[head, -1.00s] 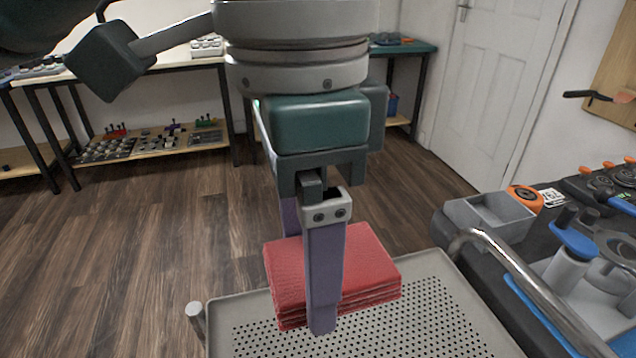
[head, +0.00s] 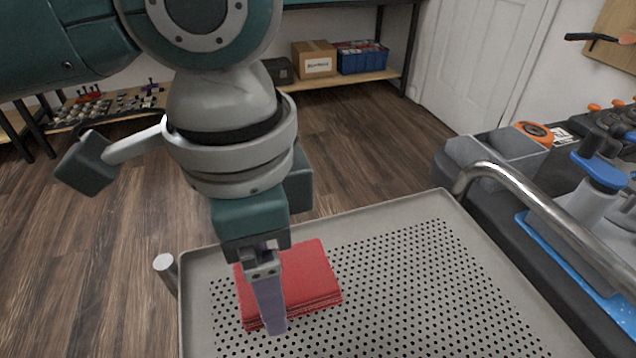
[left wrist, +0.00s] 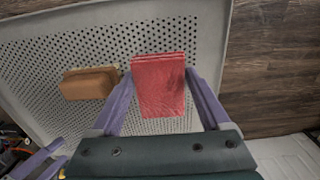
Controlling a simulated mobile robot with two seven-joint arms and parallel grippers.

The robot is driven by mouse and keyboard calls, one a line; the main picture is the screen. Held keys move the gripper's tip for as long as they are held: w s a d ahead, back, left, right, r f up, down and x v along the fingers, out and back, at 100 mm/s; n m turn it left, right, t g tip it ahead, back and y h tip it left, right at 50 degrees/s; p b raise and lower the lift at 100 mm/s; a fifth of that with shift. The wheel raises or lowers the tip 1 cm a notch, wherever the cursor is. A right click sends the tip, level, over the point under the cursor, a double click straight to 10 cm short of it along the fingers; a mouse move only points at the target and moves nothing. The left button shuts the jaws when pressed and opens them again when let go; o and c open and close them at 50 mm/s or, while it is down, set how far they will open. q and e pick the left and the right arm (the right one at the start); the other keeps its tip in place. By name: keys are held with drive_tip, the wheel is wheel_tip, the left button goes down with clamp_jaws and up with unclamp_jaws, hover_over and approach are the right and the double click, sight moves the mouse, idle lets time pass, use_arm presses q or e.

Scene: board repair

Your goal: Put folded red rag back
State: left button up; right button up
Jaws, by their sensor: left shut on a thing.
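The folded red rag (head: 305,275) is a flat stack of several layers over the left part of the grey perforated tray (head: 440,280). My left gripper (head: 270,315) is shut on it, with purple fingers on its two sides. The left wrist view shows the rag (left wrist: 158,85) between both fingers. I cannot tell whether its underside touches the tray. Purple finger-like parts at the lower left of the left wrist view look like my right gripper (left wrist: 38,162); its jaw state is unclear.
A brown block (left wrist: 90,83) lies on the tray beside the rag in the left wrist view. A metal handle rail (head: 540,205) runs along the tray's right side. Beyond it are a grey bin (head: 490,165) and blue-grey tools. Much of the tray is bare.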

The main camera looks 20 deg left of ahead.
use_arm(q)
wheel_tip(320, 180, down, 4)
drive_tip(key=shift+r+b, duration=0.15)
drive_tip(key=shift+b, duration=0.6)
use_arm(e)
drive_tip(key=shift+w+f, duration=0.1)
drive_tip(key=shift+f, duration=0.65)
use_arm(q)
drive_tip(key=shift+f, duration=0.35)
drive_tip(key=shift+r, duration=0.1)
use_arm(e)
drive_tip(key=shift+d, duration=0.1)
use_arm(q)
drive_tip(key=o, duration=1)
drive_tip(key=shift+o, duration=0.2)
